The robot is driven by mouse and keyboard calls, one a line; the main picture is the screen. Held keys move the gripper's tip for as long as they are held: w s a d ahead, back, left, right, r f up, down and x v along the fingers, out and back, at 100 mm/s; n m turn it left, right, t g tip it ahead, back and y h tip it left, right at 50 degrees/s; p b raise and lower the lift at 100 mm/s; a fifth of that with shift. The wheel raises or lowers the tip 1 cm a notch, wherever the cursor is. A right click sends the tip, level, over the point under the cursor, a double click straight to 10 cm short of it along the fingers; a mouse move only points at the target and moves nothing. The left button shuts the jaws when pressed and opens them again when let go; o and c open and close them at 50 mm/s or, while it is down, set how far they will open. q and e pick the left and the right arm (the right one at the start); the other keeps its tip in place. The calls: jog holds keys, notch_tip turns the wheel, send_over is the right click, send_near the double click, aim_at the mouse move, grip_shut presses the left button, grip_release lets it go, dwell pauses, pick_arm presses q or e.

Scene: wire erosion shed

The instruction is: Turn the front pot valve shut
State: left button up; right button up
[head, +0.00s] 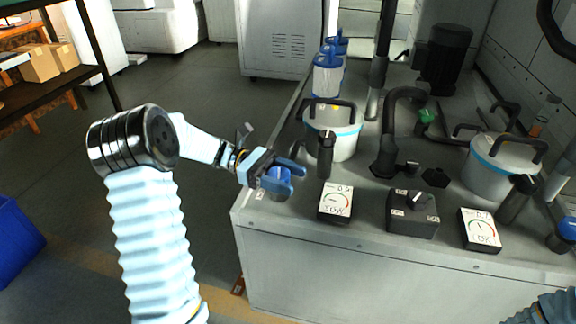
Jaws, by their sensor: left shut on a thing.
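A small blue valve (278,195) stands at the near left corner of the grey bench top, beside a white lidded pot (345,142) with black handles. My left gripper (294,179) reaches in from the left and is shut on this valve, its blue fingers hiding most of the knob. A second white pot (489,180) stands at the right, with another blue valve (567,229) near the right edge of the picture. Whether either valve is open or shut is hard to tell. My right gripper is out of view.
Two dial gauges (336,203) (480,230) and a black switch box (412,213) sit along the front of the bench (350,245). Black pipes (388,150) and blue-capped bottles (327,76) stand behind.

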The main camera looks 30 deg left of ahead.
pick_arm(q)
jog(key=shift+s+r+m+g+p, duration=0.15)
jog(key=shift+m+g+p, duration=0.45)
jog(key=shift+g, duration=0.5)
jog(key=shift+s+f+m+g+p, duration=0.1)
jog(key=shift+m+g+p, duration=0.3)
jog(key=shift+m+g, duration=0.55)
jog(key=shift+g+y, duration=0.3)
jog(key=shift+g, duration=0.15)
jog(key=o, duration=1)
jog(key=shift+c, duration=0.2)
